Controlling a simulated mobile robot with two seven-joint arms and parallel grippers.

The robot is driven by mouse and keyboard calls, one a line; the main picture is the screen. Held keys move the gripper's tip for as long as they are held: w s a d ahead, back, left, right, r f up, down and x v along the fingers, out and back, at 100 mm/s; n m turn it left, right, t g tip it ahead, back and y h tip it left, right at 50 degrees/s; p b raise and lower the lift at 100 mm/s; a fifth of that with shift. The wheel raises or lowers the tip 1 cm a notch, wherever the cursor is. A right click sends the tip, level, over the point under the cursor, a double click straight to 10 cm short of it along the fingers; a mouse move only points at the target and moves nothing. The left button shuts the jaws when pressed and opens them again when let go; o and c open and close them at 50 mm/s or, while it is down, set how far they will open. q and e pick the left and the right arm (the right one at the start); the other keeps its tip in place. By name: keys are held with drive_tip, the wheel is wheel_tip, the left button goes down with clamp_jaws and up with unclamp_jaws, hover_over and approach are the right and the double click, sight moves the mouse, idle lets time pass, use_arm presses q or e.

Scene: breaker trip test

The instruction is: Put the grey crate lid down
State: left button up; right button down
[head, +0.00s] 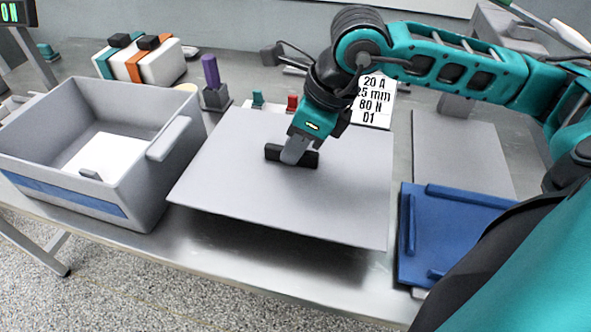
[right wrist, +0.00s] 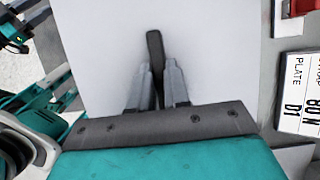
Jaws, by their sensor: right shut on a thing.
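The grey crate lid (head: 270,205) is a flat light-grey panel with a black bar handle (head: 273,152) near its middle. My right gripper (head: 296,155) is shut on that handle. The lid hangs slightly above the steel table, with a dark shadow under its front edge. The right wrist view shows the two fingers (right wrist: 157,85) closed on either side of the dark handle, the lid (right wrist: 215,60) filling the background. The grey crate (head: 137,185) stands open to the left, a white sheet and a small grey piece inside.
A blue tray (head: 450,235) lies at the right, a flat grey plate (head: 460,150) behind it. A sign reading "20 A" (head: 375,100), a purple-handled tool (head: 211,75) in a holder and a white box with straps (head: 140,60) stand at the back. Bare table shows in front of the lid.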

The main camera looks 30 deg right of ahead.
sight(299, 163)
drive_tip(key=shift+f+b, duration=0.35)
drive_tip(key=shift+f, duration=2.35)
drive_tip(key=shift+f, duration=0.25)
drive_tip(key=c, duration=1.1)
unclamp_jaws()
drive_tip(key=shift+r, duration=0.1)
drive_tip(key=p+v, duration=0.1)
drive_tip(key=v, duration=1.1)
drive_tip(key=shift+r, duration=0.15)
